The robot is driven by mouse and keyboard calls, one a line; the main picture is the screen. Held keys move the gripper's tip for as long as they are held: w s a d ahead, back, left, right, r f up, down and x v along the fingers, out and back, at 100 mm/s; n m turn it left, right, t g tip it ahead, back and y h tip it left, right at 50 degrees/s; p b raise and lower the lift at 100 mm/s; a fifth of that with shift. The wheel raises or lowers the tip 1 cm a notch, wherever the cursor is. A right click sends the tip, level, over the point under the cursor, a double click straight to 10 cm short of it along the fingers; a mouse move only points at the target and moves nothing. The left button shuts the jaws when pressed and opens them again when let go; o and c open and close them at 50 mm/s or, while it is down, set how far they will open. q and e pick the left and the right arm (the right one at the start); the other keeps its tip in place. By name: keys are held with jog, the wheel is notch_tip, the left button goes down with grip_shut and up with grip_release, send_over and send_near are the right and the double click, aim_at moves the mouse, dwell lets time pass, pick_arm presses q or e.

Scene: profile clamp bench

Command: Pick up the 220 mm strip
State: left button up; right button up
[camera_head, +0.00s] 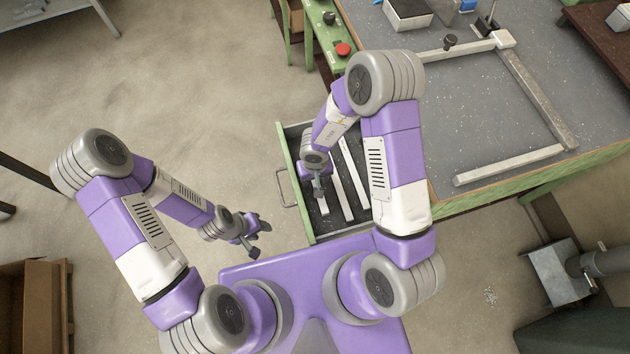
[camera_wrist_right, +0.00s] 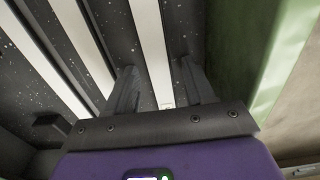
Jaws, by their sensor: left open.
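Several white strips lie side by side in the open drawer (camera_head: 283,150). In the head view two long ones, a middle strip (camera_head: 340,182) and a right strip (camera_head: 353,165), show beside a nearer strip (camera_head: 323,206) partly hidden by my right gripper (camera_head: 318,190). I cannot tell which is the 220 mm one. In the right wrist view my right gripper (camera_wrist_right: 163,88) is open, its dark fingers on either side of one white strip (camera_wrist_right: 152,50), with gaps showing. My left gripper (camera_head: 259,238) is open and empty over the floor, left of the drawer.
The drawer's green wall (camera_wrist_right: 285,60) is close to the right finger. The grey bench top (camera_head: 480,115) carries a metal frame (camera_head: 540,100). A green panel with a red button (camera_head: 343,49) stands behind the drawer. The floor at left is mostly clear.

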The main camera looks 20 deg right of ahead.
grip_shut()
